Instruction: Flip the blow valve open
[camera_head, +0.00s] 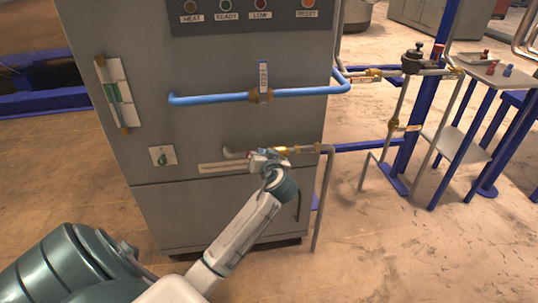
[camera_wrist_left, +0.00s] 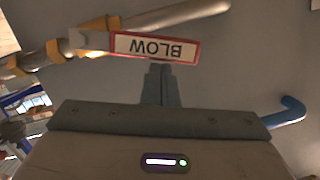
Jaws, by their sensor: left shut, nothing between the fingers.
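The blow valve shows in the left wrist view as a handle plate (camera_wrist_left: 155,47) with a red border and the word BLOW upside down. It sits against a grey metal pipe (camera_wrist_left: 180,15) with brass fittings, and its long side lies at a slant to the pipe. My left gripper (camera_wrist_left: 160,68) is shut and empty, with its fingertips right at the plate's edge; I cannot tell if they touch. In the head view my left gripper (camera_head: 266,156) is at the lower pipe on the cabinet front and hides part of the valve. My right gripper is not in view.
The grey cabinet (camera_head: 160,210) carries a blue pipe (camera_head: 210,98) above, with an upright lever (camera_head: 263,77). A vertical pipe (camera_head: 322,205) stands right of the valve. Further right are a blue post (camera_head: 415,120) and a side table (camera_head: 500,72). The floor in front is clear.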

